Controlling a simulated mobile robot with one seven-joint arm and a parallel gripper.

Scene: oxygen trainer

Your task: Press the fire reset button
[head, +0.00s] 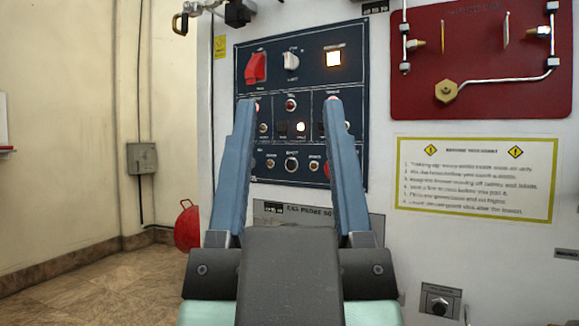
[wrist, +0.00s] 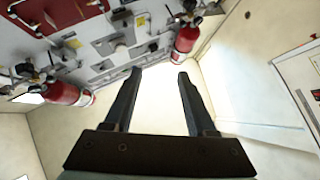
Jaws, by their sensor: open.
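A dark blue control panel (head: 312,88) is on the white wall ahead in the head view. A red button (head: 327,170) at lower right is partly hidden by my right finger. The labels are too small to read, so I cannot tell which is the fire reset button. My gripper (head: 290,102) is open and empty in front of the panel; it also shows in the wrist view (wrist: 159,72).
A red plate with pipes (head: 480,55) and a yellow-framed notice (head: 475,178) are right of the panel. A small box (head: 435,300) is low on the wall. The wrist view shows red cylinders (wrist: 187,38) by the wall. Floor (head: 105,270) is clear at left.

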